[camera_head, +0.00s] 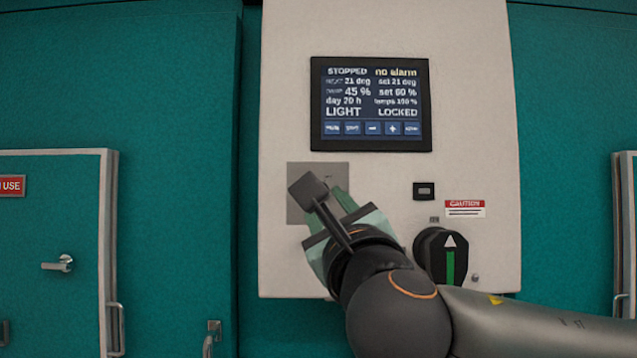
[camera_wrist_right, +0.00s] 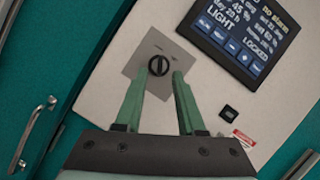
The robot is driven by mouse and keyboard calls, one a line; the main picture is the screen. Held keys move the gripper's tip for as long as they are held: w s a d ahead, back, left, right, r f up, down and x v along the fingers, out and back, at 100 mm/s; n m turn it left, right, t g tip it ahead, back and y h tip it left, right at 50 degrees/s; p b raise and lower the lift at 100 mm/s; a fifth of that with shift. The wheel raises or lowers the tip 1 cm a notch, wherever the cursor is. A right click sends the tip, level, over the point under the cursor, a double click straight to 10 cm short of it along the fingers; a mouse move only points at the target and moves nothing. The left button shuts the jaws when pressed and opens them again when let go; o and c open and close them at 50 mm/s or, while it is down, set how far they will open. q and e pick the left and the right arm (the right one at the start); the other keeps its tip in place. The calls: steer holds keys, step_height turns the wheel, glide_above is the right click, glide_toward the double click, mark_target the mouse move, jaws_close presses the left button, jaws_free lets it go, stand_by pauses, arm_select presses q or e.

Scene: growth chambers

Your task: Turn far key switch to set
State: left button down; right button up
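The key switch (camera_wrist_right: 159,65) is a small dark round knob with a bar across it, on a grey square plate (camera_head: 303,212) at the lower left of the white control panel. In the right wrist view it shows between and just beyond the fingertips of my right gripper (camera_wrist_right: 158,78). The green fingers are apart, with no visible contact on the key. In the head view my right gripper (camera_head: 335,198) covers most of the plate and hides the key. The screen (camera_head: 370,104) reads STOPPED, LIGHT and LOCKED. My left gripper is not in view.
A black rotary knob with a green pointer (camera_head: 450,262) sits at the panel's lower right, close above my right arm. A small black module (camera_head: 424,191) and a caution label (camera_head: 465,209) are near it. A teal door with a handle (camera_head: 58,264) is at the left.

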steer(key=p+x, duration=0.1)
steer(key=x, duration=0.4)
steer(key=shift+f, duration=0.1)
jaws_close()
stand_by(0.3)
